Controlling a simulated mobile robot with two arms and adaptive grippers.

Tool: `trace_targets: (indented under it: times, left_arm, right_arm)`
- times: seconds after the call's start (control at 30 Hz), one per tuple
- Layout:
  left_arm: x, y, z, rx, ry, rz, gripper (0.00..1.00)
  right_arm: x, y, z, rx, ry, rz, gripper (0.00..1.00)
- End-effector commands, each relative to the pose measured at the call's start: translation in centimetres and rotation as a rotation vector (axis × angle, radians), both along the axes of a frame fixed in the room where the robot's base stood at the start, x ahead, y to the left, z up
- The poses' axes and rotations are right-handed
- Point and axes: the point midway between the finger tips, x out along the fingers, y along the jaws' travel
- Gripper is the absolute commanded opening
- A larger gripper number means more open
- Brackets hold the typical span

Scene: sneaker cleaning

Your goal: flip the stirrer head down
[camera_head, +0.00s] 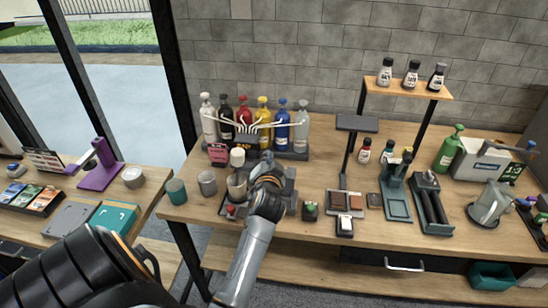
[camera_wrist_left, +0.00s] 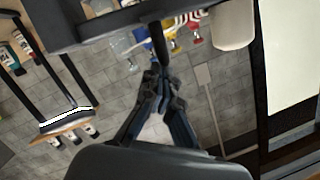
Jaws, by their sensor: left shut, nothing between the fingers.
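The stirrer (camera_head: 288,183) is a dark grey machine near the front left of the long wooden table, partly hidden behind my left arm. A grey cup (camera_head: 236,187) stands at its left side, with a pale cylindrical piece (camera_head: 237,157) above it. My left gripper (camera_head: 266,160) is at the stirrer, right of the pale piece, and looks shut and empty. In the left wrist view its fingers (camera_wrist_left: 155,80) are together just by the end of a dark rod (camera_wrist_left: 160,42) beneath a dark bar (camera_wrist_left: 110,25). I cannot tell whether they touch. My right gripper is not in view.
A rack of colourful bottles (camera_head: 285,154) stands right behind the stirrer. A raised shelf with bottles (camera_head: 408,90) is farther right. The table's front edge is close.

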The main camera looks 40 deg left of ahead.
Motion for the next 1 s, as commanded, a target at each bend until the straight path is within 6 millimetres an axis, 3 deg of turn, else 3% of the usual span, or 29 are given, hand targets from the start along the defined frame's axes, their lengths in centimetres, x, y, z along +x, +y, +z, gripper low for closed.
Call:
trace_targets:
  times: [0.23,0.67,1.0]
  left_arm:
    - [-0.8,1.4,-0.7,-0.008,-0.003,0.0,0.0]
    - [-1.2,1.9,-1.2,-0.008,0.001,0.002,0.0]
    - [-1.2,2.0,-0.9,-0.008,0.005,0.004,0.0]
  right_arm:
    - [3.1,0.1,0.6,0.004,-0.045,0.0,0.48]
    - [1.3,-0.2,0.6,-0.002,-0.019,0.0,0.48]
    - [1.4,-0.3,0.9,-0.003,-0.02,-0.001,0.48]
